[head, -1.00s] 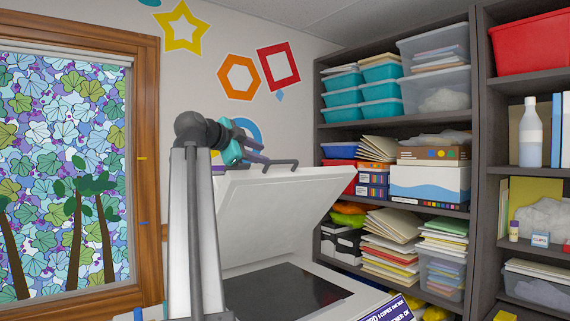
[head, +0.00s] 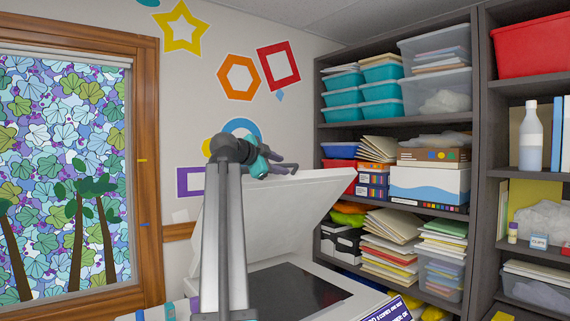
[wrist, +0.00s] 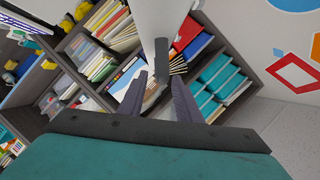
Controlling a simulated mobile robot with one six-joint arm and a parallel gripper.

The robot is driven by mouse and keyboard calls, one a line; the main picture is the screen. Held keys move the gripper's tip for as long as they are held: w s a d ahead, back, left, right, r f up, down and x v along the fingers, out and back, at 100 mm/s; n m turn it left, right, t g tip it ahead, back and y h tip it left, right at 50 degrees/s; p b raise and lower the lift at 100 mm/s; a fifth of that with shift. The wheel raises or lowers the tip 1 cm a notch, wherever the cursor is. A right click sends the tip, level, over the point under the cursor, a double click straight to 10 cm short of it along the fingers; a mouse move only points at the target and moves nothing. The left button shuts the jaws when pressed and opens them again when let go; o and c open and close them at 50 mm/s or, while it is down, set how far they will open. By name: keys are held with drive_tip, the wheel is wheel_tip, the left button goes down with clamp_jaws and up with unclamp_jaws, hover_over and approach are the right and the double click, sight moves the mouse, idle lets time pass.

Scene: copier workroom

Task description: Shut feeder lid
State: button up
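The feeder lid (head: 275,215) is a white panel on the copier. It stands raised and tilted up above the dark glass (head: 295,291). My gripper (head: 286,167) is at the lid's upper edge. In the wrist view the purple fingers (wrist: 160,98) are apart. A dark grey handle (wrist: 158,88) on the white lid (wrist: 168,18) shows in the gap between them. I cannot tell whether a finger touches it. In the head view my gripper mostly hides the handle.
Dark shelves (head: 474,120) with bins, boxes and paper stacks stand right of and behind the copier. A wood-framed window (head: 148,170) is at the left. A sign (head: 388,311) sits at the copier's front right. Air above the glass is clear.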

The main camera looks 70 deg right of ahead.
drive_tip(key=shift+p+x, duration=0.35)
drive_tip(key=shift+x, duration=1.25)
clamp_jaws()
